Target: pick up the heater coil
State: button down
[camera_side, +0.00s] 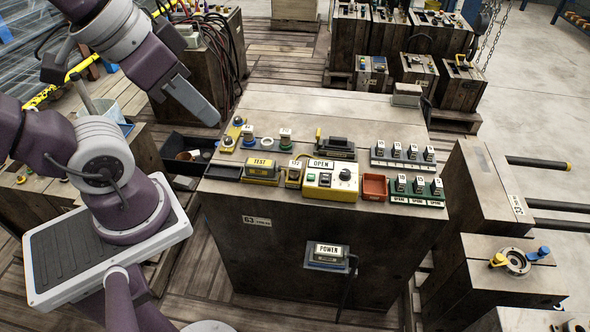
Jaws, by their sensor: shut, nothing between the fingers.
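My gripper (212,119) is a grey, narrow end on my purple arm, pointing down and right. It is shut and empty, above and behind the left edge of the wooden work block. I cannot pick out the heater coil with certainty. A black open bin (170,165) beside the block's left side holds small brownish and grey pieces, too small to name. A grey ring-shaped part (515,261) lies on a lower block at the right; I cannot tell whether it is a coil.
The work block's top (270,105) is bare towards the back. Along its front stand a yellow box labelled OPEN (331,180), a TEST box (262,169), an orange tray (374,187) and several small labelled modules (412,153). Dark bars (540,163) stick out at the right.

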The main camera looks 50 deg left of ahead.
dwell(0.3)
jog(key=c, duration=1.1)
grip_release()
jog(key=shift+o, duration=0.2)
jog(key=shift+w, duration=0.1)
jog(key=m+g, duration=0.5)
jog(key=m, duration=0.3)
send_over(295, 164)
jog(key=s+d, duration=0.1)
jog(key=d, duration=0.1)
notch_tip(295, 164, down, 21)
jog(key=shift+m+g, duration=0.3)
jog(key=shift+m, duration=0.2)
jog(key=f, duration=0.4)
jog(key=a+f, duration=0.1)
jog(key=f, duration=0.4)
jog(key=w+a+f, duration=0.1)
jog(key=f, duration=0.4)
jog(key=shift+a, duration=0.1)
jog(key=shift+c, duration=0.2)
